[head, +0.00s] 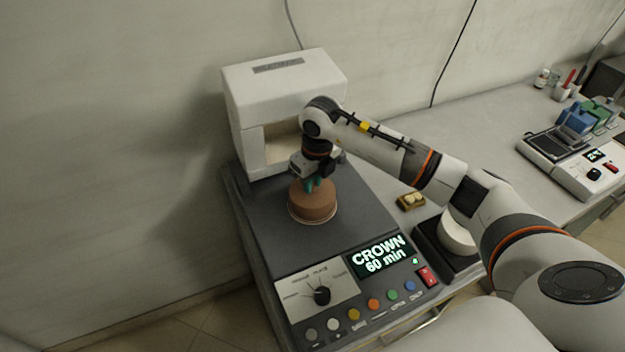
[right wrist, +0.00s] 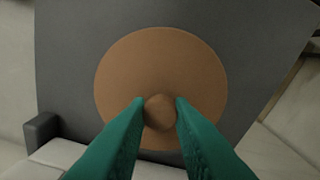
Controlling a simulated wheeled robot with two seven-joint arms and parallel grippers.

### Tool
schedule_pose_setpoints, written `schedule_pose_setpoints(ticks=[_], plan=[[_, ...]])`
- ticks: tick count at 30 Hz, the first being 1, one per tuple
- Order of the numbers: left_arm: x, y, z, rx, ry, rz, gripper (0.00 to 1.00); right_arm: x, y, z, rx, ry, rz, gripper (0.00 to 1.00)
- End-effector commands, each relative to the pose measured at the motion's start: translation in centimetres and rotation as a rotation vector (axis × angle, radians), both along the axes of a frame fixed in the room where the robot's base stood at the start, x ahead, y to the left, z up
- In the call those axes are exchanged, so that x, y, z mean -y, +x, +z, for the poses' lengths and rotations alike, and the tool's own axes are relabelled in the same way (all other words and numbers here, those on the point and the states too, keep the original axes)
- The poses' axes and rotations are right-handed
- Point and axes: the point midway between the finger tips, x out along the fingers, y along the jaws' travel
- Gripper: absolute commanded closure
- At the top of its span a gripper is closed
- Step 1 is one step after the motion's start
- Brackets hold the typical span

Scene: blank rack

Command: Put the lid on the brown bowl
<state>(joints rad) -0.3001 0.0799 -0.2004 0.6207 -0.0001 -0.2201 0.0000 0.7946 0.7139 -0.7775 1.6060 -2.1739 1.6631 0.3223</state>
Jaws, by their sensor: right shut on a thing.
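A brown round lid (right wrist: 160,60) with a small knob (right wrist: 160,112) fills the middle of the right wrist view. The green fingertips of my right gripper (head: 313,184) are shut on this knob, one on each side. In the head view the brown body (head: 313,205) directly under the gripper looks like the brown bowl with the lid at its top, upright on the grey platform. A pale ring shows around its base. The seam between lid and bowl is too small to tell, so I cannot tell whether they touch. My left gripper is out of view.
A white housing (head: 280,85) with an open front stands behind the platform (head: 265,230). A control panel with a knob, several buttons and a "CROWN 60 min" display (head: 380,257) is in front. A pale round piece (head: 457,234) and a small yellowish block (head: 410,202) lie to the right.

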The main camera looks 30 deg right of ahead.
Motion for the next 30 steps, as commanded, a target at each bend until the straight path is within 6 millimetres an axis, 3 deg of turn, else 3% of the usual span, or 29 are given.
schedule_pose_setpoints(ticks=[14,15,18,25,28,30], plan=[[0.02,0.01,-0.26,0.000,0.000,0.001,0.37,0.00,0.02,-0.16,0.001,0.000,0.000,1.00],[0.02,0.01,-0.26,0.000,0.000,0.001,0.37,-0.01,0.02,-0.16,0.001,0.000,0.000,0.73],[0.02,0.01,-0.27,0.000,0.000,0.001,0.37,-0.01,0.02,-0.16,0.001,0.000,0.000,0.56],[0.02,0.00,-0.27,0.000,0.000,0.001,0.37,-0.01,0.01,-0.19,0.000,0.000,0.000,0.52],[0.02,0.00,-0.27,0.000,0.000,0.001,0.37,-0.01,0.01,-0.19,0.000,0.000,0.000,0.36],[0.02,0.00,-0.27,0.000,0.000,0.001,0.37,-0.01,0.01,-0.19,0.000,0.000,0.000,0.32]])
